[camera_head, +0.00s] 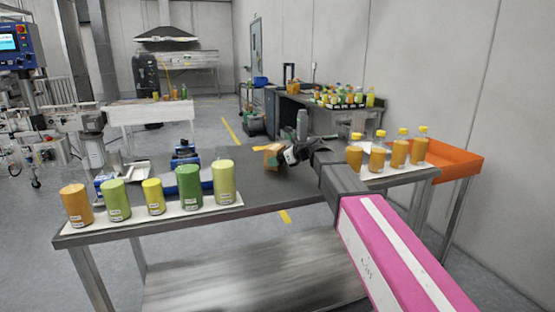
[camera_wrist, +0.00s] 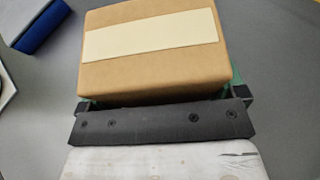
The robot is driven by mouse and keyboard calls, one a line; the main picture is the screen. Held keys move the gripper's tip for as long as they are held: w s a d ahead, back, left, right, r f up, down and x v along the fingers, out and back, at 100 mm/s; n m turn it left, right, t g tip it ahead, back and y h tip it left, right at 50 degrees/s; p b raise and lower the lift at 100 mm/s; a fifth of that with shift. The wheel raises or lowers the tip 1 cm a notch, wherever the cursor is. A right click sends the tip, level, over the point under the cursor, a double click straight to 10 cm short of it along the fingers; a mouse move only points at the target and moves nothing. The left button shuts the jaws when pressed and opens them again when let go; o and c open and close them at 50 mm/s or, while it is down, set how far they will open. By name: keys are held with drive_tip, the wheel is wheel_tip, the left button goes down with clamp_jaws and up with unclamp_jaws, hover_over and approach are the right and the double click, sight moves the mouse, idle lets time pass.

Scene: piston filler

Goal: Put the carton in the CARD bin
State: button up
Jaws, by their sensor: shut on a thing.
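The carton (camera_wrist: 120,72) is a brown box with a cream label. It fills the upper middle of the wrist view, between the two fingers of my gripper (camera_wrist: 165,100). My gripper is shut on it. In the head view the carton (camera_head: 272,157) is small, at the far side of the grey table, just left of my gripper (camera_head: 280,158). Whether it touches the tabletop is hard to tell. I cannot make out a bin marked CARD in either view.
Several green, yellow and orange containers (camera_head: 154,196) stand on a white board at the table's left front. Several orange bottles (camera_head: 399,150) stand at the right, before an orange bin (camera_head: 455,159). A blue device (camera_head: 186,153) sits left of the carton. The table's middle (camera_head: 265,190) is clear.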

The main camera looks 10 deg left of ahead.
drive_tip(key=o, duration=0.6)
